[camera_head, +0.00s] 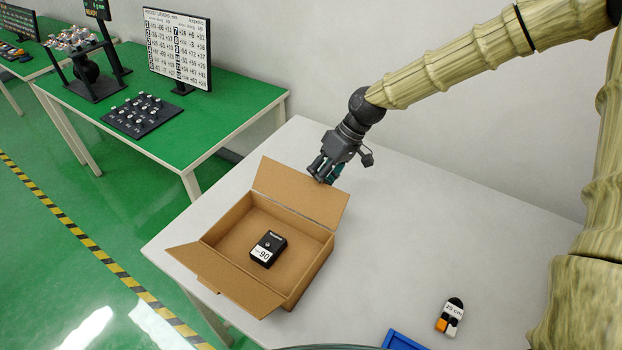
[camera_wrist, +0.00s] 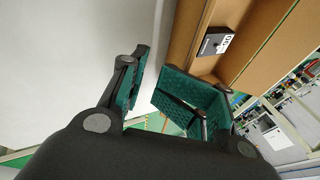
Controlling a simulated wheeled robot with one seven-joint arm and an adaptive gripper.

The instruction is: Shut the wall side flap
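An open cardboard box (camera_head: 312,268) stands on the pale table. Its wall side flap (camera_head: 300,193) stands up, leaning outward from the back rim. My gripper (camera_head: 326,172) is just behind and above the top edge of this flap, on the wall side. Whether it touches the flap cannot be told. In the wrist view my gripper (camera_wrist: 153,88) has its green-padded fingers apart with nothing between them. Brown cardboard (camera_wrist: 188,38) shows beyond the right finger, which hides part of it.
A black device labelled 90 (camera_head: 268,248) lies inside the box. Other flaps at the left (camera_head: 183,257) and front (camera_head: 238,288) are folded outward. A small labelled item (camera_head: 449,316) and a blue tray (camera_head: 402,341) are at the front right.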

